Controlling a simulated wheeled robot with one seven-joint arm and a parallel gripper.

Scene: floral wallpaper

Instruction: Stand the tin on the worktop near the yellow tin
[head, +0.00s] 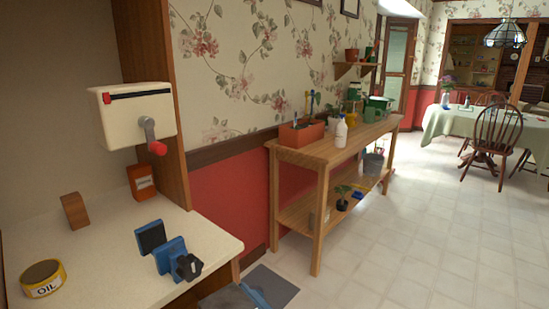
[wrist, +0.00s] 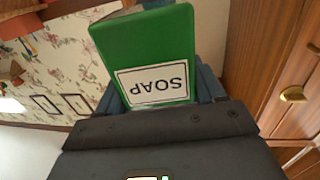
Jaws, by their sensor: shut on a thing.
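The yellow tin (head: 43,279), marked OIL, is low and round and stands at the front left of the pale worktop (head: 105,235) in the head view. In the wrist view, a green tin (wrist: 150,55) with a white SOAP label fills the upper middle. My gripper (wrist: 160,98) is shut on this green tin, with blue fingers showing at its sides. The label reads upside down in that view. The tin's lower end is hidden behind the dark gripper body. The green tin is not seen on the worktop, and its distance from the yellow tin cannot be told.
A wooden block (head: 74,211) and an orange-red box (head: 142,181) stand farther back. A white crank device (head: 125,118) hangs above. Bare worktop lies between the yellow tin and the vise. A wooden bench (head: 320,155) stands beyond.

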